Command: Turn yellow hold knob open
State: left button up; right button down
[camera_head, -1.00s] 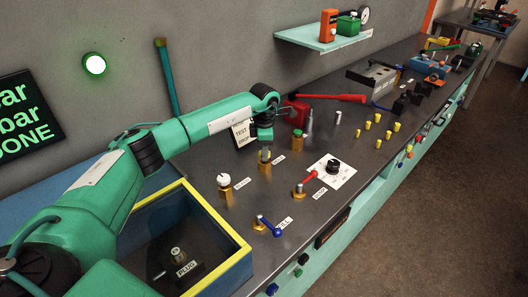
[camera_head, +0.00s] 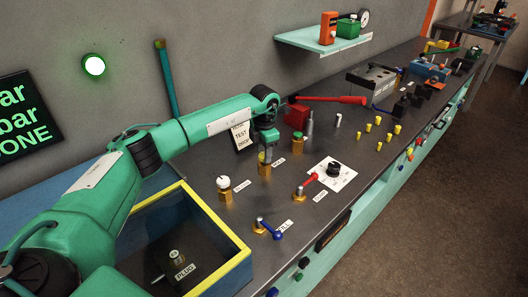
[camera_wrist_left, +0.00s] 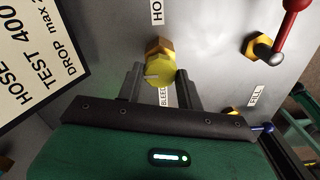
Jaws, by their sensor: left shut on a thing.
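The yellow hold knob (camera_wrist_left: 160,70) sits on a brass hex fitting on the grey bench panel, with a pale line across its face. In the left wrist view it lies between the two dark fingers of my left gripper (camera_wrist_left: 160,84), which is shut on it. In the head view the left gripper (camera_head: 266,150) reaches down from above onto the hold valve (camera_head: 265,168), and its fingers hide part of the knob. A label partly reading "HO" is beside the valve. My right gripper is out of view.
Close by stand the white-topped valve (camera_head: 223,183), the red-lever valve (camera_head: 302,190), the blue-lever valve (camera_head: 266,226) and a green-topped fitting (camera_head: 298,144). A sign (camera_head: 242,136) stands behind. A yellow-rimmed box (camera_head: 222,222) is at lower left. A green lamp (camera_head: 94,65) glows on the wall.

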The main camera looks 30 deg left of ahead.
pick_arm(q)
jog(key=o, duration=1)
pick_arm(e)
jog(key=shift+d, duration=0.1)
pick_arm(q)
jog(key=shift+r, duration=0.1)
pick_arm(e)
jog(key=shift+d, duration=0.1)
pick_arm(q)
jog(key=shift+r, duration=0.4)
notch_tip(320, 180, up, 13)
jog(key=b, duration=0.2)
jog(key=shift+b, duration=0.35)
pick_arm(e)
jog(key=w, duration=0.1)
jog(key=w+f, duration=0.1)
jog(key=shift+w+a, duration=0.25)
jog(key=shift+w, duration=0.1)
